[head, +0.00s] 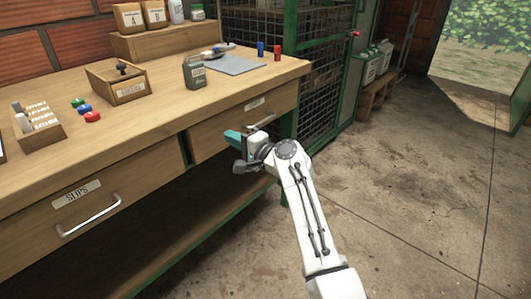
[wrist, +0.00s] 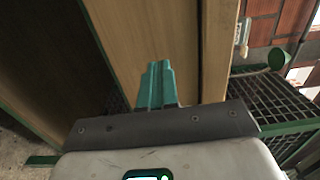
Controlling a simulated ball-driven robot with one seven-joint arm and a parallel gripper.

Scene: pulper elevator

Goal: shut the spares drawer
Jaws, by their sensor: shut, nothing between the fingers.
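The wooden workbench has two drawer fronts in the head view. The right one (head: 225,136), with a small label too small to read and a handle partly behind my gripper, is most likely the spares drawer. It looks nearly in line with the bench front; I cannot tell whether a small gap stays open. My gripper (head: 232,136) is shut and empty in front of it, low on its face. In the wrist view the teal fingers (wrist: 158,68) are together, pointing at a wooden panel (wrist: 135,35); I cannot tell whether they touch it.
The left drawer (head: 90,205) is labelled SLIPS. The bench top (head: 150,110) carries a grey canister (head: 194,72), a wooden box (head: 118,85) and small coloured pieces. A green mesh cage (head: 320,70) stands right of the bench. The concrete floor (head: 410,190) at right is clear.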

